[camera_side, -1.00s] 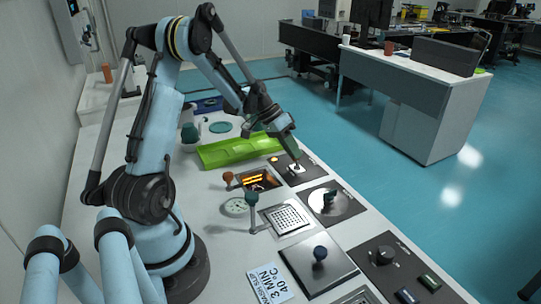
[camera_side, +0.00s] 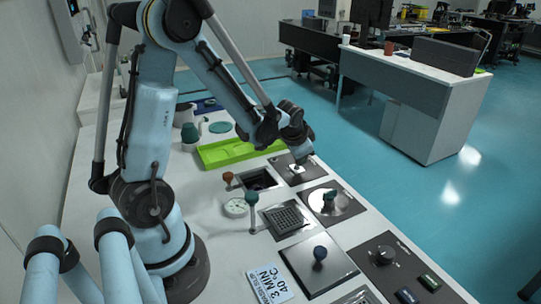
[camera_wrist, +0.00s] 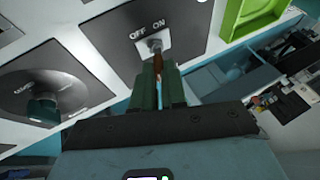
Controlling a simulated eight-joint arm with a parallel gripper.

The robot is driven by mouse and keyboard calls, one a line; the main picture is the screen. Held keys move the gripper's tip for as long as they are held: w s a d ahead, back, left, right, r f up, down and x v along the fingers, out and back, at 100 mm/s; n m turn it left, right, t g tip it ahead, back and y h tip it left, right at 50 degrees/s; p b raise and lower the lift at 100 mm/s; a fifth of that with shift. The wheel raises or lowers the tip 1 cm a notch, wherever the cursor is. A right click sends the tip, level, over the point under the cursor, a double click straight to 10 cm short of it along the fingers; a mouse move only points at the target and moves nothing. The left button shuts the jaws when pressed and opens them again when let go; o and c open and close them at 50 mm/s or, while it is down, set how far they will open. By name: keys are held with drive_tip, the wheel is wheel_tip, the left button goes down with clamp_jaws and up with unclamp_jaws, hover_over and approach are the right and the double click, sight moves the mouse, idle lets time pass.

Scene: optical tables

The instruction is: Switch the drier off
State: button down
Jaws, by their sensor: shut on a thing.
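The toggle switch (camera_wrist: 153,44) stands on a white plate in a dark panel marked OFF and ON in the wrist view. In the side view its panel (camera_side: 291,177) lies at the table's far right edge. My gripper (camera_wrist: 158,78) has its green fingers closed around the brownish end of the switch lever. In the side view my gripper (camera_side: 301,156) is just above the panel and partly hides the switch. The square opening beside the panel, seemingly the drier (camera_side: 259,181), is dark. I cannot clearly tell which label the lever leans towards.
A bright green tray (camera_side: 226,155) lies behind the panel. A round plate with a green knob (camera_side: 329,200), a grille (camera_side: 286,219), a green-topped lever (camera_side: 251,198) and a blue-knobbed lid (camera_side: 320,254) are nearer. A dial panel (camera_side: 383,255) is at the front right.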

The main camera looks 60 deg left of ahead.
drive_tip(key=shift+d+f+y, duration=0.2)
drive_tip(key=shift+d+y, duration=0.2)
drive_tip(key=shift+y, duration=0.5)
drive_tip(key=c, duration=1.2)
unclamp_jaws()
drive_tip(key=shift+v, duration=6.05)
drive_tip(key=shift+d+f, duration=0.1)
drive_tip(key=shift+d, duration=0.05)
drive_tip(key=shift+s, duration=0.1)
